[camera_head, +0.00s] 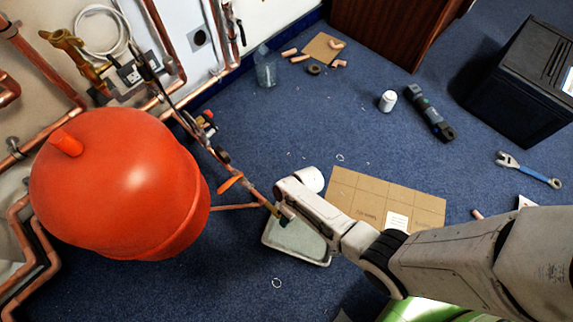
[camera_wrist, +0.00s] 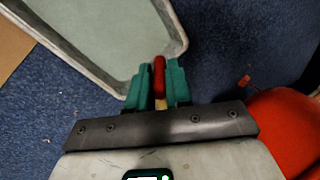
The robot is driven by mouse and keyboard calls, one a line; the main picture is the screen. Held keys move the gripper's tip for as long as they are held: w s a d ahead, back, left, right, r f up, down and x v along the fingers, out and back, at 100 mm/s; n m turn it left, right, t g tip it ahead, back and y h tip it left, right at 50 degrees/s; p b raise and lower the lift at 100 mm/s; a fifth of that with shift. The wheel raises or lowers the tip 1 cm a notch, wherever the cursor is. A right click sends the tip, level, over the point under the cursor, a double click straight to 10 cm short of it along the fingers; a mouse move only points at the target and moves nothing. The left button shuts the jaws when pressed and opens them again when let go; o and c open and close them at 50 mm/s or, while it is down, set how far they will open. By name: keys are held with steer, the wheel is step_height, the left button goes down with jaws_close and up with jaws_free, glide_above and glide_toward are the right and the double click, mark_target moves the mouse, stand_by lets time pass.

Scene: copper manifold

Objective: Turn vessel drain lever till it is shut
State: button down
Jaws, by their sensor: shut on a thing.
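The drain lever (camera_wrist: 159,72) shows in the wrist view as a narrow red handle standing between the two teal fingers of my gripper (camera_wrist: 158,88). The fingers are shut on it, one on each side. In the head view my gripper (camera_head: 284,217) is at the end of the copper pipes, right of the big orange-red vessel (camera_head: 120,185) and above the grey tray. My wrist hides the lever and its valve there. The vessel's side also shows at the lower right of the wrist view (camera_wrist: 287,120). I cannot tell the lever's angle to its pipe.
The grey tray (camera_head: 323,261) lies below my gripper. Flattened cardboard (camera_head: 400,205) lies to its right. A copper pipe with an orange handle (camera_head: 231,183) rises left of my gripper. A clear bottle (camera_head: 265,68), blue-handled wrench (camera_head: 535,175) and black box (camera_head: 525,85) lie farther off.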

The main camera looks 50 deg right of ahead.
steer(key=y, duration=0.1)
steer(key=y+b, duration=0.2)
steer(key=shift+w+d+f, duration=0.1)
steer(key=shift+d+f, duration=0.15)
steer(key=shift+f, duration=0.15)
steer(key=y+b, duration=0.2)
steer(key=b, duration=0.1)
steer(key=y+b, duration=0.3)
steer(key=b, duration=0.1)
steer(key=y+b, duration=0.2)
steer(key=b, duration=0.1)
steer(key=shift+d+f+y, duration=0.3)
steer(key=shift+y+b, duration=0.3)
steer(key=shift+b, duration=0.1)
steer(key=c, duration=1.1)
jaws_free()
steer(key=shift+r, duration=0.1)
